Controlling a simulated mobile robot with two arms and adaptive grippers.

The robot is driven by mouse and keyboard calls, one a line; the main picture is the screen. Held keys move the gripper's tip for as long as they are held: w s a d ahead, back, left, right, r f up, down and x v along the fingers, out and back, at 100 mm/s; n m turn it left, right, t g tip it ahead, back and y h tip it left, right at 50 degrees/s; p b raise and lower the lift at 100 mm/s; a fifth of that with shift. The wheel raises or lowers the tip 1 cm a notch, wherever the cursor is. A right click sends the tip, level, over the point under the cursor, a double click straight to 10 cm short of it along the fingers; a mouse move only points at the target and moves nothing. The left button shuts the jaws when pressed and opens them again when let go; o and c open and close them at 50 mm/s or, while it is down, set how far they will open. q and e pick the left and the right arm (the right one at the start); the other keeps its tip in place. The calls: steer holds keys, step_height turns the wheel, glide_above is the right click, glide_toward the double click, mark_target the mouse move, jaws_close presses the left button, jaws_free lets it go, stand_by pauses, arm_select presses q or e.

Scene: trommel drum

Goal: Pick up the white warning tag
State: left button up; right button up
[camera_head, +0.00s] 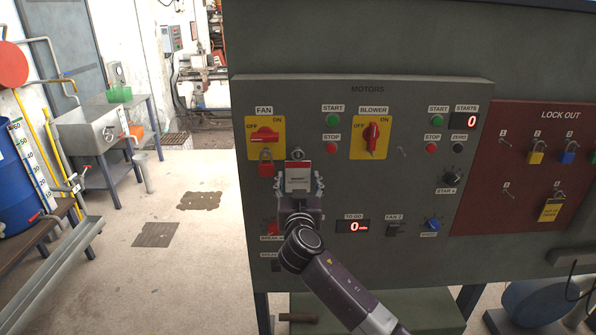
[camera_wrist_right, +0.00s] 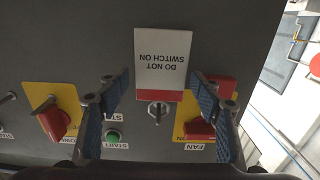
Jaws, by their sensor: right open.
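The white warning tag (camera_head: 298,174) hangs on the grey motor panel, below a small round metal fitting, right of the red padlock under the FAN switch. In the right wrist view the tag (camera_wrist_right: 162,58) appears upside down, with "DO NOT SWITCH ON" and a red band. My right gripper (camera_head: 299,184) is in front of the tag and partly covers its lower part in the head view. In the wrist view its blue fingers (camera_wrist_right: 160,84) are open, one on each side of the tag, with visible gaps. My left gripper is not in view.
The yellow-backed FAN switch (camera_head: 264,133) and red padlock (camera_head: 266,163) are close left of the tag. The BLOWER switch (camera_head: 371,137) is to its right. A red LOCK OUT board (camera_head: 500,205) holds several padlocks. Open floor (camera_head: 190,270) lies left of the panel.

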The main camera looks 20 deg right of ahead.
steer(key=shift+x, duration=0.85)
steer(key=shift+a, duration=0.1)
steer(key=c, duration=0.8)
steer(key=shift+r, duration=0.1)
steer(key=shift+r+b, duration=0.45)
steer(key=shift+r, duration=0.15)
steer(key=b+v, duration=0.4)
steer(key=v, duration=1.4)
steer(key=shift+r+b, duration=0.1)
steer(key=shift+b, duration=0.3)
